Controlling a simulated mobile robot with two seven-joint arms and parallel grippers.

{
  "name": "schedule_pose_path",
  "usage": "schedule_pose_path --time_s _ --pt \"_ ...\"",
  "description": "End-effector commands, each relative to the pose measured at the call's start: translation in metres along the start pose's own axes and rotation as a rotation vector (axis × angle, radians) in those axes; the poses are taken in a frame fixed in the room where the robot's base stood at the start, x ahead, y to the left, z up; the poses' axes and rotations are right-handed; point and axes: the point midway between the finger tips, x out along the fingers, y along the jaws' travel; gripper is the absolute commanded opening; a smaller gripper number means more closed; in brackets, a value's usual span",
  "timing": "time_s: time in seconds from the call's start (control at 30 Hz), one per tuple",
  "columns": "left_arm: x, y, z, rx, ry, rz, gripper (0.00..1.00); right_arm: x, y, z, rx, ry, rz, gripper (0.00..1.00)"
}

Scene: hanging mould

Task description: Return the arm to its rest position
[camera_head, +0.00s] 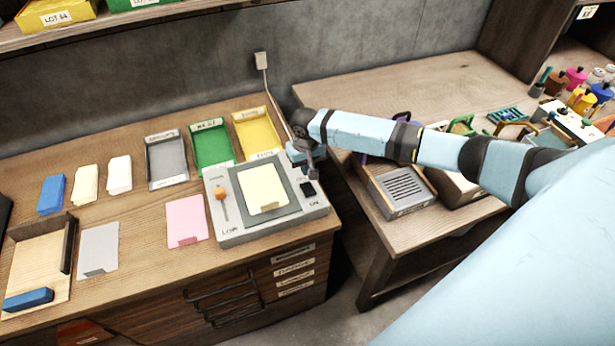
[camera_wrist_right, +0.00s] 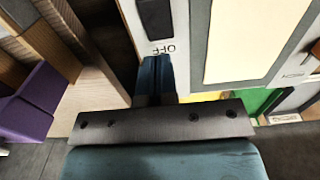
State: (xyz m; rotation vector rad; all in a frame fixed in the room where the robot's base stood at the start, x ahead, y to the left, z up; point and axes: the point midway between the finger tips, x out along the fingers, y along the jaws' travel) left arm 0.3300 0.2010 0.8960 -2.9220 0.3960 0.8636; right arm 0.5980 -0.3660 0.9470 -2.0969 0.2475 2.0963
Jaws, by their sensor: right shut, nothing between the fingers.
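My right gripper (camera_head: 310,173) is shut and empty. Its arm comes in from the right in the head view, and the fingers hang over the back right corner of a grey box-like device (camera_head: 228,236). In the right wrist view the closed fingertips (camera_wrist_right: 158,62) show next to the "OFF" lettering and a black switch (camera_wrist_right: 155,17). The same switch shows in the head view (camera_head: 308,189), just below the fingers. I cannot tell whether the fingers touch the device. My left gripper is not in view.
A cream sheet (camera_head: 263,187) lies on the device, beside an orange slider knob (camera_head: 221,194). Grey (camera_head: 166,160), green (camera_head: 211,146) and yellow (camera_head: 256,134) trays stand behind. A second table (camera_head: 425,225) on the right holds a grey vented box (camera_head: 402,190) under my arm.

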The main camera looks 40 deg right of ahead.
Motion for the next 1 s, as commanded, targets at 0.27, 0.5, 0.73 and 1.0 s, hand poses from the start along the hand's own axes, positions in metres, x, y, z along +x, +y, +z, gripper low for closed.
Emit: schedule_pose_path --time_s 0.27,0.5,0.73,1.0 --pt "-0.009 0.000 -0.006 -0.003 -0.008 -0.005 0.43 -0.011 0.000 0.000 0.000 -0.001 0.000 0.00" --pt "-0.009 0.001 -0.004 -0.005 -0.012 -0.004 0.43 -0.011 0.000 0.000 0.000 -0.001 0.000 0.00" --pt "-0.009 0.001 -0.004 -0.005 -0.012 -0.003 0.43 -0.009 -0.005 0.005 -0.014 -0.002 -0.005 0.00" --pt "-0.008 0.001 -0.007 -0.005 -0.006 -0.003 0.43 0.013 -0.085 0.102 -0.271 0.026 -0.106 0.00"
